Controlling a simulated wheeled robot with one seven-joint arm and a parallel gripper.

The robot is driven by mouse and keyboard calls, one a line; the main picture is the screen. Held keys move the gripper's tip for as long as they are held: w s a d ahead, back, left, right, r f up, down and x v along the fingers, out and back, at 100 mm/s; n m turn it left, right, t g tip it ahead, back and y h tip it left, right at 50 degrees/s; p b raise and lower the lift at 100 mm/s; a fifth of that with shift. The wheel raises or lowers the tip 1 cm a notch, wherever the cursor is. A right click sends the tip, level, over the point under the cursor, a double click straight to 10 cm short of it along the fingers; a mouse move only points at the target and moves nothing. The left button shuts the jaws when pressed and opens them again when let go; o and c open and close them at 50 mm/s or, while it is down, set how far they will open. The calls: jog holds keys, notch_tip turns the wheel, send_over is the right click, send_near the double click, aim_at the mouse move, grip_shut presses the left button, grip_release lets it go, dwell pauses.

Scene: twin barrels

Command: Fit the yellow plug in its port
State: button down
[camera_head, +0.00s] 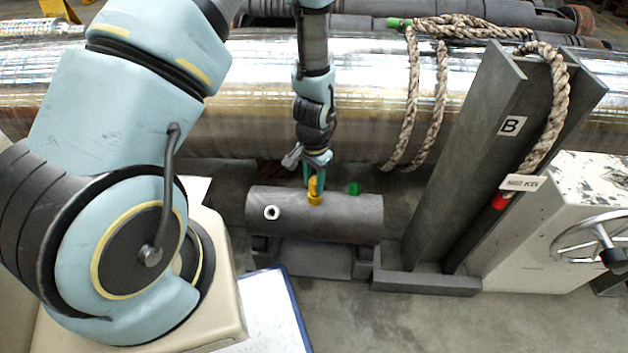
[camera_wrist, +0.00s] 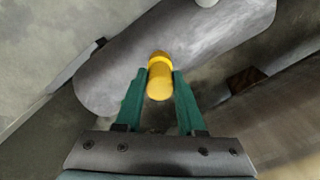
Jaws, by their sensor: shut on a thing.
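The yellow plug (camera_head: 314,192) is at the top of a dark grey cylinder (camera_head: 335,215) in the head view. My gripper (camera_head: 317,178) comes down from above and is shut on the plug. In the wrist view the plug (camera_wrist: 160,78) sits between the two green fingers of my gripper (camera_wrist: 161,85), against the grey cylinder (camera_wrist: 120,75). A yellow collar shows where the plug meets the cylinder; whether it is fully seated I cannot tell. A white ringed port (camera_head: 271,212) is on the cylinder's front left. A green plug (camera_head: 354,188) stands on top, right of the yellow one.
A large shiny pipe (camera_head: 200,120) runs behind the cylinder. A white box with a handwheel (camera_head: 585,240) is at the far right. The floor in front is clear.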

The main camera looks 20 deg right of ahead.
aim_at(314, 181)
jog(key=shift+f, duration=0.55)
jog(key=shift+c, duration=2.2)
grip_release()
jog(key=shift+r, duration=0.1)
notch_tip(314, 181, up, 11)
jog(key=shift+f+p, duration=0.1)
jog(key=shift+p, duration=0.6)
jog(key=w+a+r+n, duration=0.5)
jog(key=a+r, duration=0.4)
jog(key=a, duration=0.1)
jog(key=s+a+r+n+t, duration=0.1)
jog(key=s+a+r+n, duration=0.15)
jog(key=a+r, duration=0.35)
jog(key=s+a+r+n+t, duration=0.1)
jog(key=a+r+n, duration=0.3)
jog(key=a, duration=0.5)
notch_tip(314, 181, up, 22)
jog(key=p, duration=2.2)
jog(key=shift+r, duration=0.2)
